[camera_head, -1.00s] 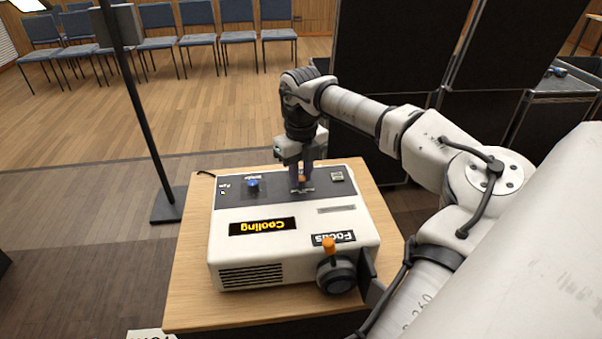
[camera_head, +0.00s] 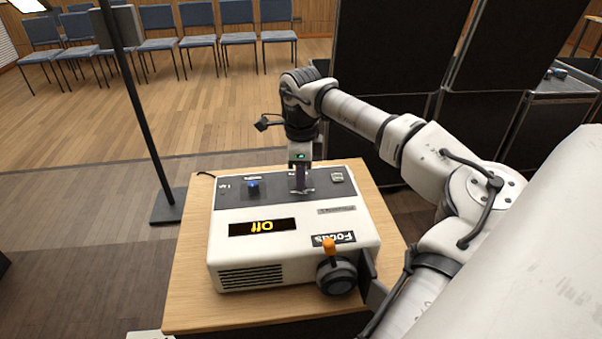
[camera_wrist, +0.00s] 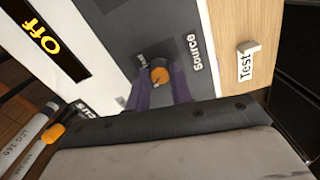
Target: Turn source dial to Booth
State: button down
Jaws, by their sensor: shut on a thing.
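The white projector (camera_head: 230,257) sits on a wooden table, and its small display (camera_head: 265,227) reads "Off". The source dial (camera_wrist: 160,74) shows in the wrist view as an orange-topped knob on the grey panel, beside the printed word "Source" (camera_wrist: 196,52). My gripper (camera_head: 300,186) points down over that panel. In the wrist view my gripper (camera_wrist: 162,90) has its purple fingers on either side of the dial and is shut on it. The fingers hide part of the dial and the markings around it. I cannot read a Booth mark.
A blue knob (camera_head: 253,184) stands on the panel to the left. An orange-tipped focus knob (camera_head: 329,247) sticks out at the projector's front right. A "Test" label (camera_wrist: 246,65) stands on the wooden table (camera_head: 190,310). A black stand (camera_head: 168,205) is at left.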

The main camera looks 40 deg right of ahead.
jog(key=shift+n, duration=1)
jog(key=c, duration=1.2)
grip_release()
jog(key=shift+c, duration=0.2)
notch_tip(320, 180, up, 14)
jog(key=b, duration=0.2)
jog(key=shift+f, duration=0.1)
